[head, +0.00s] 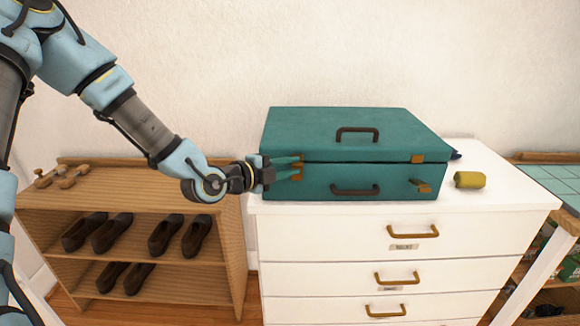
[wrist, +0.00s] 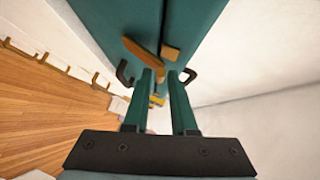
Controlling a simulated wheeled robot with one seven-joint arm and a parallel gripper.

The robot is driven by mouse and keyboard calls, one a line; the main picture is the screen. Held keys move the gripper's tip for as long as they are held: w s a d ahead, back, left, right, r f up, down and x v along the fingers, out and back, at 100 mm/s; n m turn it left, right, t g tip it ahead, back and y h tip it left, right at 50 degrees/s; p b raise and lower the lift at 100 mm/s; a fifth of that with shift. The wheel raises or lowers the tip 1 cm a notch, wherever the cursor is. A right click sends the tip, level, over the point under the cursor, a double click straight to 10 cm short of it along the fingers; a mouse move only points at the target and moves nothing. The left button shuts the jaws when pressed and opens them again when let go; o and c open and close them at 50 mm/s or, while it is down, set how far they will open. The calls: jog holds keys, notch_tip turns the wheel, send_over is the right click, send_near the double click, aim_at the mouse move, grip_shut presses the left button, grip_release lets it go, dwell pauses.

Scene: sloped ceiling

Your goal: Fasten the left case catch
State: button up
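The teal case (head: 350,136) lies on a white dresser with its lid down and a thin dark seam along the front. Its left catch (head: 297,175) is at the front left, partly hidden by my fingers. In the wrist view its brass lever (wrist: 142,55) stands tilted on the body side, apart from the small brass plate (wrist: 170,52) on the lid. My gripper (head: 298,167) is at this corner, coming from the left. Its two teal fingers (wrist: 162,72) are apart with nothing held between them; contact with the lever cannot be told.
The right catch (head: 420,186) has its lever sticking out. Dark handles on lid (head: 358,134) and body (head: 355,190) protrude. A yellow cylinder (head: 470,180) lies right of the case. A wooden shoe rack (head: 150,192) stands left, below my arm.

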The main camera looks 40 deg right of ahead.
grip_shut()
dwell(1.0)
